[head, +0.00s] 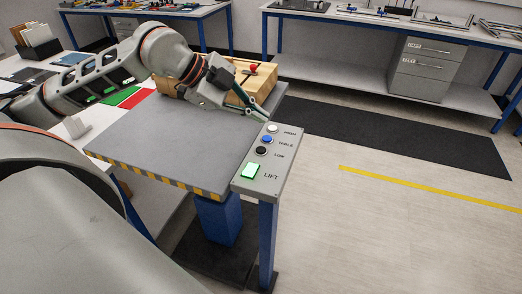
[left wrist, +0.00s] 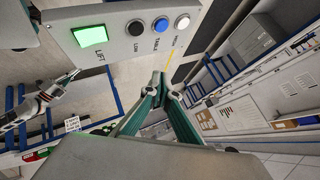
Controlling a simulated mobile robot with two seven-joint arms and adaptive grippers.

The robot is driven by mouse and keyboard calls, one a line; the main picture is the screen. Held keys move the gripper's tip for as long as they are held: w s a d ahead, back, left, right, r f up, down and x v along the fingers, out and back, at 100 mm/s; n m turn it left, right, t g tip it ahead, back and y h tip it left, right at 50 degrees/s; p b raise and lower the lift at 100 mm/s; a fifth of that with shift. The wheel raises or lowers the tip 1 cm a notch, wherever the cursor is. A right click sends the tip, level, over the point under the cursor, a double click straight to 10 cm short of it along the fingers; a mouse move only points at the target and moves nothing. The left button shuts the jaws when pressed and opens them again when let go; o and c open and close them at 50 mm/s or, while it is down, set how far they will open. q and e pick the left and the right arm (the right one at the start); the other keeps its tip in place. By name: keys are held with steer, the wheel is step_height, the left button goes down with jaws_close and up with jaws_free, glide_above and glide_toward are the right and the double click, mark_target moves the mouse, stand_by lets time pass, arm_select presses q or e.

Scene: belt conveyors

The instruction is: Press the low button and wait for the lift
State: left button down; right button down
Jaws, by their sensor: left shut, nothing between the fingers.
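The control panel (head: 262,165) stands at the lift table's right front corner. Its black low button (head: 261,151) lies between the blue table button (head: 267,139) and the lit green lift light (head: 250,171). The low button also shows in the left wrist view (left wrist: 136,28). My left gripper (head: 262,118) is shut and empty, just beyond the white button (head: 272,128) at the panel's far end. Its closed fingertips (left wrist: 160,80) are apart from the low button. The grey lift table (head: 180,140) is raised on a blue column. My right gripper (left wrist: 70,77) shows small, its fingers unclear.
A wooden box (head: 262,84) with a red knob stands on the lift table's far side, behind my left gripper. A bench with drawers (head: 425,68) stands at the back. A dark mat (head: 400,135) and open floor with a yellow line (head: 430,187) lie right of the panel.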

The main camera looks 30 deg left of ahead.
arm_select(q)
steer(key=b, duration=0.2)
glide_above(258, 150)
step_height(258, 150, down, 5)
steer(key=shift+r, duration=0.1)
step_height(258, 150, down, 2)
steer(key=b, duration=0.2)
steer(key=shift+f+b, duration=0.25)
steer(key=shift+b, duration=0.15)
steer(key=shift+f, duration=0.2)
steer(key=shift+r, duration=0.1)
steer(key=shift+b, duration=0.35)
steer(key=shift+f+b, duration=0.45)
